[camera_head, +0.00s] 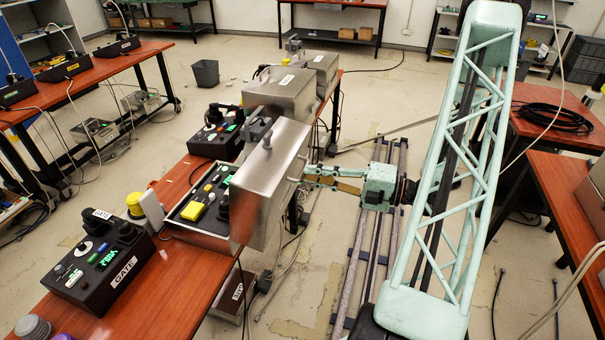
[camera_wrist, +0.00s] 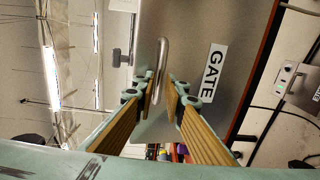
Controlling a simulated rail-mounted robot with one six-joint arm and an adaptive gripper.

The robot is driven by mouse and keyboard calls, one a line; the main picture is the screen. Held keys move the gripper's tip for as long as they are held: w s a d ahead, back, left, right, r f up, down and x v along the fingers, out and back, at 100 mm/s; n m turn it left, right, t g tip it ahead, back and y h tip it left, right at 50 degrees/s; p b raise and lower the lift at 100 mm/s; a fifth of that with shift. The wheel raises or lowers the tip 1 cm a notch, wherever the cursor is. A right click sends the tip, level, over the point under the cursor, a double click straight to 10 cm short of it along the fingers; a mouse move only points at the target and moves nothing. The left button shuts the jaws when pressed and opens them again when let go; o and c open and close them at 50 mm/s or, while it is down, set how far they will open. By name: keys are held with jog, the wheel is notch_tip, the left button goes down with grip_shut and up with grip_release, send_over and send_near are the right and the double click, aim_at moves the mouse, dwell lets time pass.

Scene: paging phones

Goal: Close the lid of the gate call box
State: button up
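The gate call box (camera_head: 190,237) is a steel box near the front of the long wooden table, with a yellow part and green display inside. Its steel lid (camera_head: 270,185) stands raised, about upright, on the box's right side. In the wrist view the lid's face (camera_wrist: 200,30) carries a white GATE label (camera_wrist: 215,72) and a curved metal handle (camera_wrist: 164,62). My gripper (camera_head: 309,177) is at the lid's right side. In the wrist view my fingertips (camera_wrist: 161,88) are apart, with the handle between them; a gap shows beside it. Whether a finger touches the handle is unclear.
A black GATE phone (camera_head: 100,262) and a white-and-yellow item (camera_head: 142,205) stand left of the box. Other steel boxes (camera_head: 283,92) and a black phone (camera_head: 215,140) stand behind it. Floor rails (camera_head: 375,240) run right of the table. Cables hang below its edge.

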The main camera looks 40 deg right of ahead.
aim_at(302, 171)
jog(key=shift+x, duration=1.7)
grip_shut()
jog(key=shift+w+r, duration=0.1)
